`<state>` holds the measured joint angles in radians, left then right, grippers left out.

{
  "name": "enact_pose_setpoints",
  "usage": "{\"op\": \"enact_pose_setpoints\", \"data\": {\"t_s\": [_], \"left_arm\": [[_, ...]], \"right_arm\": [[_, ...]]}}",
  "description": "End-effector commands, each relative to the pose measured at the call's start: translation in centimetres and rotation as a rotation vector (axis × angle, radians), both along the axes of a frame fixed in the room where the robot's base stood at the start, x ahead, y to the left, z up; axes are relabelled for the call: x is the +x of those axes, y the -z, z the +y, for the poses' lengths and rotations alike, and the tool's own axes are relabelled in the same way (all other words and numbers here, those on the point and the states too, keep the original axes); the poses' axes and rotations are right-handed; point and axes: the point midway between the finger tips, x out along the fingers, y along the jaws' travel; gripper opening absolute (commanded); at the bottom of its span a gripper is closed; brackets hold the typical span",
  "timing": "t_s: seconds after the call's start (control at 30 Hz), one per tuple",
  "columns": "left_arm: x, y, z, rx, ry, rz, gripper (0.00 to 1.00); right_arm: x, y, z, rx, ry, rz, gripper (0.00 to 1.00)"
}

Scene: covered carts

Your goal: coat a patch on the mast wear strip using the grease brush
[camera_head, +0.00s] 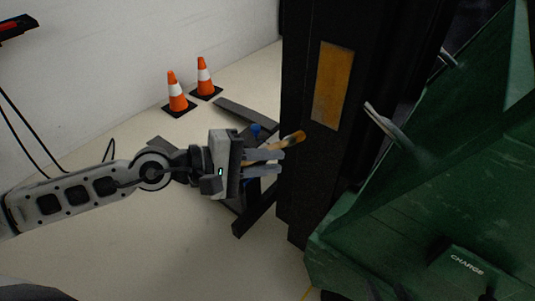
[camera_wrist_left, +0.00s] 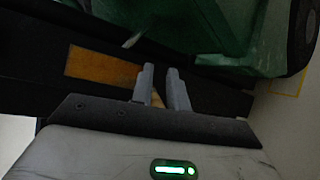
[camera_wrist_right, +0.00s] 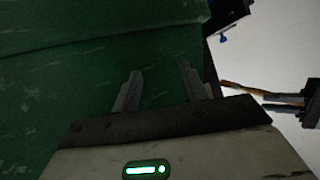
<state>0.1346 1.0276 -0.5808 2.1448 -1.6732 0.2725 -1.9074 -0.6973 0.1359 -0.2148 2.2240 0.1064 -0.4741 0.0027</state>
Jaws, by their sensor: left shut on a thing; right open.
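The mast wear strip (camera_head: 333,85) is an orange-brown rectangle on the dark mast, and it shows in the left wrist view (camera_wrist_left: 98,66). My left gripper (camera_head: 280,163) is shut on the grease brush (camera_head: 292,138), left of and below the strip. The brush's tan end points up and right in the head view, apart from the strip there. Part of the brush shows between the fingers in the left wrist view (camera_wrist_left: 156,98). My right gripper (camera_wrist_right: 160,88) is open and empty before a green surface. The brush (camera_wrist_right: 238,87) also shows at that view's right.
The green body (camera_head: 420,215) with a CHARGE label fills the head view's right. Grey prongs (camera_head: 385,125) stick out beside it; I cannot tell what they belong to. Two traffic cones (camera_head: 177,93) stand at the back left. Dark bars (camera_head: 258,210) lie by the mast's foot.

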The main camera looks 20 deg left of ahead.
Motion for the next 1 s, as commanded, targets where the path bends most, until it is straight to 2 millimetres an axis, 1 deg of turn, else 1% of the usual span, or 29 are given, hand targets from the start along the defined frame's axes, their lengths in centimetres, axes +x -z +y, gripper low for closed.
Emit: {"op": "enact_pose_setpoints", "data": {"t_s": [0.13, 0.4, 0.6, 1.0], "left_arm": [[1.6, -0.3, -0.6, -0.003, 0.0, -0.004, 0.0], [4.0, -0.2, -1.4, -0.001, 0.0, -0.003, 0.0], [4.7, -0.1, -1.7, 0.0, 0.001, -0.002, 0.0], [4.7, -0.1, -1.8, -0.001, 0.001, -0.001, 0.0]], "right_arm": [[-0.6, 0.2, 0.0, 0.0, 0.0, 0.021, 0.43], [-0.7, 0.7, 0.0, -0.002, 0.0, 0.032, 0.43], [-0.5, 0.5, 0.0, -0.002, 0.0, 0.026, 0.43], [-0.3, 0.1, -0.1, -0.001, 0.001, 0.016, 0.43]]}}
